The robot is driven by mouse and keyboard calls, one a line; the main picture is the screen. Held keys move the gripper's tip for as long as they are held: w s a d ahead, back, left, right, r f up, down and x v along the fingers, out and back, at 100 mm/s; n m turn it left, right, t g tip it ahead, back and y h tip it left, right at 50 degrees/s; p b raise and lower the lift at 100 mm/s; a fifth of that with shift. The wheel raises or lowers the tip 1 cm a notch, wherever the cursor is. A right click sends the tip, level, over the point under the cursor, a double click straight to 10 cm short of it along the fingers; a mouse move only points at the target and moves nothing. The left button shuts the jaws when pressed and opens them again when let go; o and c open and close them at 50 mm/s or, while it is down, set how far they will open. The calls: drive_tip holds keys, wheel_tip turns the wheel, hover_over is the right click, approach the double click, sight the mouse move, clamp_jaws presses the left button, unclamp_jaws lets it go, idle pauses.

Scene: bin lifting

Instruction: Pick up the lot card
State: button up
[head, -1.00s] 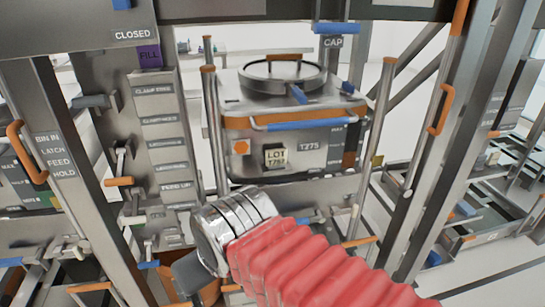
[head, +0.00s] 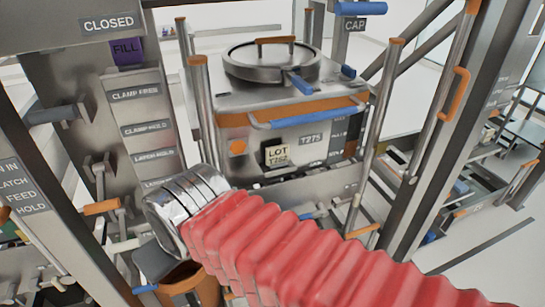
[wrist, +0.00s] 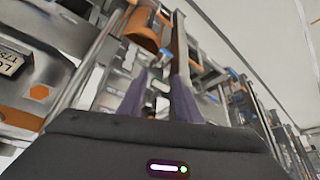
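The lot card (head: 277,156) is a small cream card marked LOT, with a code under it that I cannot read surely. It sits upright in a dark holder on the front of the metal bin (head: 300,150), left of the T275 label. In the wrist view the card (wrist: 12,62) shows at the far left edge, tilted and partly cut off. My gripper (wrist: 160,88) has two purple fingers, apart with nothing held between them. It points away from the card, which lies left of the fingers. In the head view the fingers cannot be made out.
An orange band and blue handle (head: 312,118) cross the bin above the card. Metal posts (head: 372,130) stand at both sides of the bin. A labelled panel (head: 140,125) with orange-tipped levers (head: 101,207) stands at the left. Open floor (head: 470,265) shows at the right.

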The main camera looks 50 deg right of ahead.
drive_tip(key=shift+o, duration=0.5)
